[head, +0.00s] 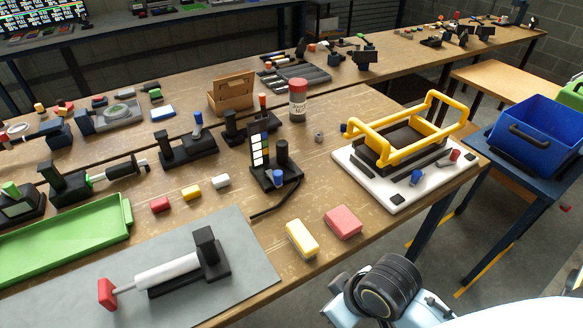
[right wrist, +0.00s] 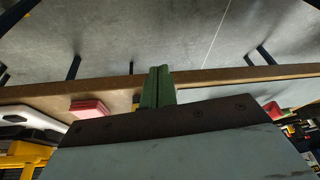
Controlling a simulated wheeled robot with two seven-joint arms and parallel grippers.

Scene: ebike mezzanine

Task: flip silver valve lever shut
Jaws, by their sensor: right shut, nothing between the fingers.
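I cannot pick out a silver valve lever for certain in either view. A fixture with a white cylinder (head: 168,270), a thin rod and a red end (head: 106,293) lies on the grey mat (head: 75,300) at the front left in the head view. A small grey piece (head: 318,136) stands near the middle of the table; its kind is too small to tell. My right gripper (right wrist: 159,73) shows green fingers pressed together and empty, near the table's front edge in the right wrist view. Its fingers do not show in the head view. My left gripper is not in view.
A yellow block (head: 301,239) and a pink block (head: 343,222) lie near the front edge. A white board (head: 386,192) carrying a yellow frame (head: 393,150) is to their right. A blue bin (head: 540,135) stands on a side table. A green tray (head: 60,238) is at left.

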